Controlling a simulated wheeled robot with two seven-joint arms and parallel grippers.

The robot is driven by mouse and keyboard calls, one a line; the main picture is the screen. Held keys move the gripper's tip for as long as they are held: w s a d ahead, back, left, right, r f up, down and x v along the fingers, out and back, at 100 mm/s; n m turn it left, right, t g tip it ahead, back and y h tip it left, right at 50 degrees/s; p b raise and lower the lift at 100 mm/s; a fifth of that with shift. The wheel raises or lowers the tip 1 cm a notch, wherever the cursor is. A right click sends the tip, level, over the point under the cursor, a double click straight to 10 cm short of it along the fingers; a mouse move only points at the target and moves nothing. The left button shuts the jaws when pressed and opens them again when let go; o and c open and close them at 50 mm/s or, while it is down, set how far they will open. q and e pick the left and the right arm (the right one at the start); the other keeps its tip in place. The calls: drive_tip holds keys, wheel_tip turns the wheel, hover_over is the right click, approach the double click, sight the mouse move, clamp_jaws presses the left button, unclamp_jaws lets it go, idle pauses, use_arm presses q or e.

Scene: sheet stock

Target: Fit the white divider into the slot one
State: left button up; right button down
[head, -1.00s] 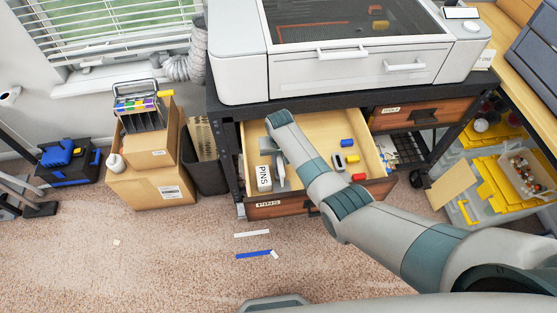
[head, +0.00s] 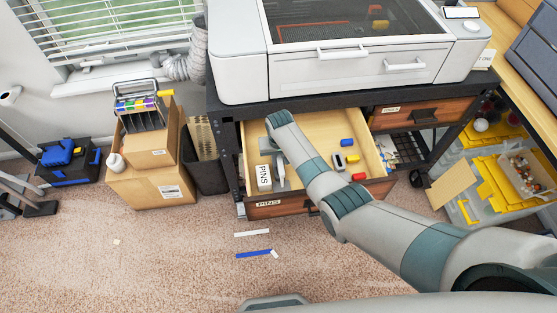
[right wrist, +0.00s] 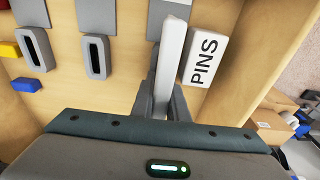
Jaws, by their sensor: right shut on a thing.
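The white divider (right wrist: 172,45) is a thin white piece held upright between the grey fingers of my right gripper (right wrist: 163,100) in the right wrist view. My right gripper is shut on it, inside the open wooden drawer. In the head view the gripper (head: 281,176) is small, beside a white PINS card (head: 263,177); the card also shows right of the divider in the right wrist view (right wrist: 205,58). Two grey blocks with dark slots, a nearer one (right wrist: 97,57) and another (right wrist: 35,50), lie left of the divider. I cannot tell which is slot one. My left gripper is out of view.
The open drawer (head: 330,122) also holds blue (head: 347,143) and red (head: 358,177) blocks. The black bench frame (head: 228,140) stands close to its left side. A white strip (head: 252,234) and a blue strip (head: 254,254) lie on the carpet.

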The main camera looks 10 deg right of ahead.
drive_tip(key=shift+f, duration=0.6)
idle(1.4)
drive_tip(key=shift+s+f, duration=0.2)
drive_tip(key=shift+f, duration=0.05)
idle(0.8)
drive_tip(key=c, duration=1.6)
unclamp_jaws()
drive_tip(key=shift+c, duration=0.2)
drive_tip(key=o, duration=0.4)
drive_tip(key=shift+c, duration=0.2)
drive_tip(key=shift+w+a, duration=0.1)
drive_tip(key=shift+r, duration=0.2)
